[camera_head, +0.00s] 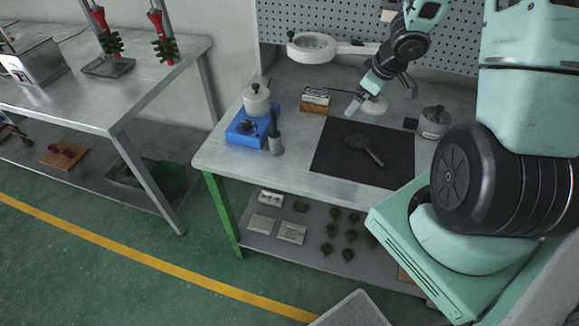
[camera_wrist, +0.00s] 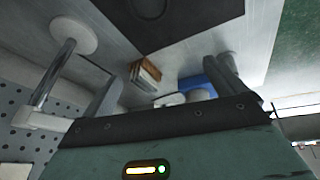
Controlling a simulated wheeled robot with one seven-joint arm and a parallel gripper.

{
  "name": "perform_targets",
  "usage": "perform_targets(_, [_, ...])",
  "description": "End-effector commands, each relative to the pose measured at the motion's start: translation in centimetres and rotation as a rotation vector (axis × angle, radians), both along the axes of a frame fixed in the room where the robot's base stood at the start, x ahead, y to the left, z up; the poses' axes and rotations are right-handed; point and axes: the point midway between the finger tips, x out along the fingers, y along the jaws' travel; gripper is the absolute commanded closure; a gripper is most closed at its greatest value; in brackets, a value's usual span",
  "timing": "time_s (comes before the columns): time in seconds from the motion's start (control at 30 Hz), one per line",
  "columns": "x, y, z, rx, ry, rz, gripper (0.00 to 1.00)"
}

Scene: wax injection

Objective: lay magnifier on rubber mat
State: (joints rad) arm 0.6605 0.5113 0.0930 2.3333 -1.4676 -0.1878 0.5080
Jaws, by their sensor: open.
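The black rubber mat (camera_head: 330,166) lies flat on the workbench; part of it also shows at the top of the wrist view (camera_wrist: 208,18). The dark magnifier (camera_head: 374,155) lies on the mat, its round head toward the back left and its handle toward the front right. In the wrist view only a dark round part of it (camera_wrist: 151,8) shows at the top edge. My gripper (camera_head: 381,96) is open and empty, above the back of the bench behind the mat. Its two spread fingers also show in the wrist view (camera_wrist: 165,84), with nothing held between them.
A ring lamp (camera_head: 311,47) on a white arm stands behind the mat, its round base close to my gripper. A wooden block rack (camera_head: 315,100), a blue heater with a pot (camera_head: 246,128) and a grey pot (camera_head: 434,122) surround the mat. The bench's front left is clear.

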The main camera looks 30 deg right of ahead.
Motion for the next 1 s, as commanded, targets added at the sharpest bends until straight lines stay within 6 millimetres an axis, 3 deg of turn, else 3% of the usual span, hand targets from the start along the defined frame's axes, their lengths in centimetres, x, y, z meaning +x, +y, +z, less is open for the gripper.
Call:
perform_targets(0.03, [1.6, 3.2, 1.8, -0.038, -0.011, 0.022, 0.04])
perform_targets(0.1, [2.6, 7.3, 3.8, -0.078, -0.01, 0.028, 0.04])
perform_targets(0.23, [1.7, 15.5, 6.9, -0.118, 0.023, 0.047, 0.04])
perform_targets(0.37, [-2.4, 23.7, 9.3, -0.117, 0.091, 0.09, 0.04])
perform_targets(0.5, [-9.5, 31.0, 11.1, -0.089, 0.2, 0.163, 0.04])
perform_targets(0.6, [-14.5, 34.3, 11.9, -0.064, 0.277, 0.216, 0.04])
perform_targets(0.73, [-18.9, 36.6, 12.6, -0.037, 0.349, 0.266, 0.04])
perform_targets(0.83, [-20.5, 37.2, 12.8, -0.027, 0.376, 0.283, 0.04])
perform_targets(1.0, [-20.7, 37.3, 12.8, -0.024, 0.382, 0.282, 0.04])
